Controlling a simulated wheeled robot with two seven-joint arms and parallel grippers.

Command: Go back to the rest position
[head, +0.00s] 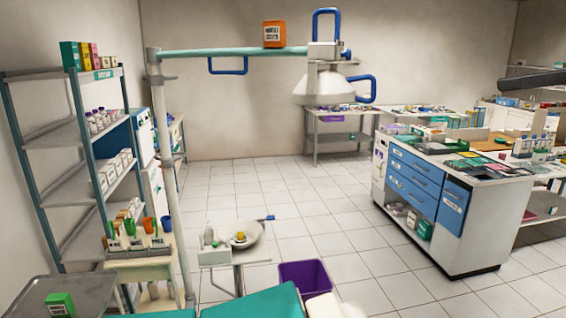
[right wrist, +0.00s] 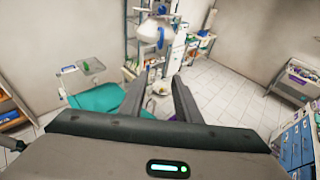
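My right gripper (right wrist: 158,92) shows in the right wrist view with its two dark fingers apart and nothing between them. In the head view the dark end of my right gripper (head: 530,80) comes in at the right edge, above the cabinet counter. It is apart from the things on that counter.
A white cabinet with blue drawers (head: 415,175) stands at the right. A shelf rack (head: 85,140) stands at the left. A teal dental chair (head: 258,304), a purple bin (head: 305,274) and a grey tray (head: 92,284) are in front. The tiled floor (head: 330,215) between is clear.

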